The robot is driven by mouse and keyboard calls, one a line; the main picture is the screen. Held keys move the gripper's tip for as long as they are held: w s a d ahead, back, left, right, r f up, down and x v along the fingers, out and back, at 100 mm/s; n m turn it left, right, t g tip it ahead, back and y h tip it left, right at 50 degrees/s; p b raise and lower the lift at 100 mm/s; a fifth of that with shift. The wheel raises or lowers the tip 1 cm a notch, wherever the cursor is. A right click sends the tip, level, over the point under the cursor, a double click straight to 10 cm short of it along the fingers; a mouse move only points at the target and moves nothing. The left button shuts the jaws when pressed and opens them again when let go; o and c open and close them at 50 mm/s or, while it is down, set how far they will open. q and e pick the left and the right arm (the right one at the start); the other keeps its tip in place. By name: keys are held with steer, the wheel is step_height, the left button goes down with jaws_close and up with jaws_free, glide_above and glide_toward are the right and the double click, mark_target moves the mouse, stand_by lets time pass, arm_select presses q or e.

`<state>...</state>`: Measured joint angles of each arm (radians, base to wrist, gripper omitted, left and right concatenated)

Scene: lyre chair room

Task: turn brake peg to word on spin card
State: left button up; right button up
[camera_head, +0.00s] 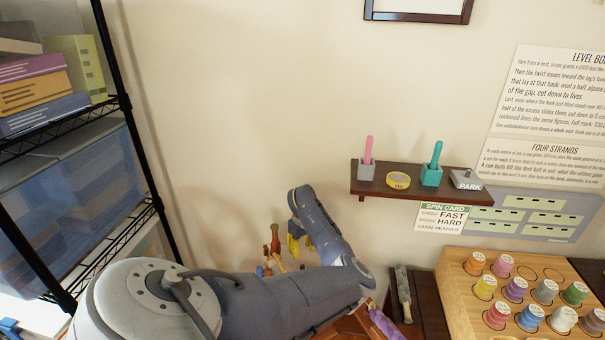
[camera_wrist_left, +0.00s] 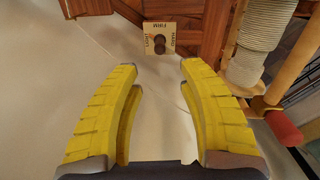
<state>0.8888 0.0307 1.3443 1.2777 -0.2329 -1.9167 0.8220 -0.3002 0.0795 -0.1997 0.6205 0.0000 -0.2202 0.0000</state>
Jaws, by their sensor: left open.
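The brake peg (camera_wrist_left: 159,44) is a dark round knob on a small cream plate (camera_wrist_left: 170,27) fixed to brown wood in the left wrist view. The plate bears small words, upside down or sideways, HARD and FIRM among them; the peg's pointing direction is unclear. My left gripper (camera_wrist_left: 160,75) is open and empty, with its yellow fingers short of the peg and to either side. In the head view the gripper (camera_head: 296,246) hangs low before the wall. The spin card (camera_head: 443,217) under the shelf reads speed FAST, brake HARD, yarn HEATHER. My right gripper is out of view.
A cream yarn bobbin (camera_wrist_left: 254,40) and a red-ended wooden rod (camera_wrist_left: 284,128) stand close on the right in the wrist view. A dark wall shelf (camera_head: 409,184) holds small items. A wooden rack (camera_head: 462,293) of yarn spools is at right, black wire shelving at left.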

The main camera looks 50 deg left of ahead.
mark_target(303, 266)
arm_select(q)
step_height(303, 266, down, 11)
steer(key=shift+f, duration=0.15)
stand_by(0.4)
jaws_close()
stand_by(0.3)
